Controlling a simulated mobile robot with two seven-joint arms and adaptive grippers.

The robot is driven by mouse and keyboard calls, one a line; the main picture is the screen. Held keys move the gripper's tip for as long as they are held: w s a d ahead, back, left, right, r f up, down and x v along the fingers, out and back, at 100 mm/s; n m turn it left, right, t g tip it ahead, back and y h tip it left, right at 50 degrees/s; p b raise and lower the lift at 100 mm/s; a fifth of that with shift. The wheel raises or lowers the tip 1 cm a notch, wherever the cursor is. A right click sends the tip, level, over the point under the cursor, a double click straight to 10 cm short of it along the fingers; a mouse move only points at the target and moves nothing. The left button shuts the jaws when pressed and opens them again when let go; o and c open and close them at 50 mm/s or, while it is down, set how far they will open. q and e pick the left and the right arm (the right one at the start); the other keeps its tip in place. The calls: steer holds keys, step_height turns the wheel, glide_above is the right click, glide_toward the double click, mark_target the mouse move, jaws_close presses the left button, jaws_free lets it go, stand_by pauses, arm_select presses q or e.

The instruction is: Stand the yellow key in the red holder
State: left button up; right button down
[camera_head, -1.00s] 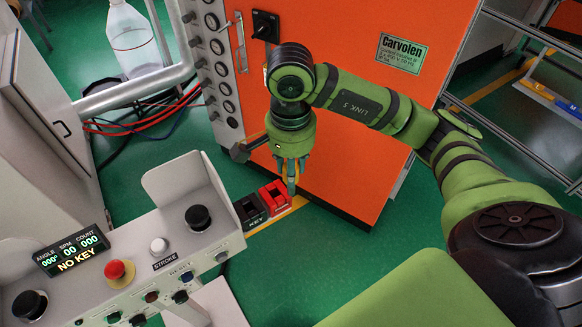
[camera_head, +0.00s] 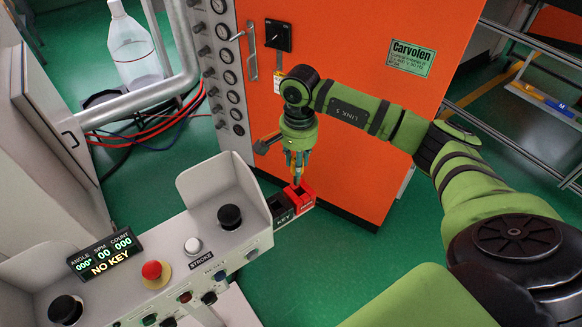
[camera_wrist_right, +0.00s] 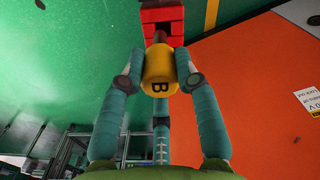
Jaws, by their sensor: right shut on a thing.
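The yellow key (camera_wrist_right: 158,72), a rounded yellow head marked "B", is held between the teal fingers of my right gripper (camera_wrist_right: 158,78) in the right wrist view. The red holder (camera_wrist_right: 163,20) lies straight beyond the key, which overlaps it in that view. In the head view the right gripper (camera_head: 297,170) points down at the red holder (camera_head: 301,197), its fingertips just above or at its top. The key is mostly hidden there by the fingers. I cannot tell whether the key's lower end is inside the holder. My left gripper is not in view.
A black holder labelled KEY (camera_head: 282,209) sits beside the red one. The grey control console (camera_head: 205,262), with buttons and a "NO KEY" display (camera_head: 105,253), stands to the left. An orange cabinet (camera_head: 345,150) stands close behind the gripper. Green floor (camera_head: 330,265) is open in front.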

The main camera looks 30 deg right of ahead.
steer(key=shift+w+d+f, duration=0.2)
steer(key=shift+d+f, duration=0.15)
steer(key=shift+d, duration=0.05)
steer(key=shift+d+f, duration=0.15)
steer(key=shift+d+f+b, duration=0.2)
steer(key=shift+f+b, duration=0.35)
steer(key=shift+f, duration=0.9)
steer(key=shift+f+b, duration=1.65)
steer(key=shift+f, duration=0.45)
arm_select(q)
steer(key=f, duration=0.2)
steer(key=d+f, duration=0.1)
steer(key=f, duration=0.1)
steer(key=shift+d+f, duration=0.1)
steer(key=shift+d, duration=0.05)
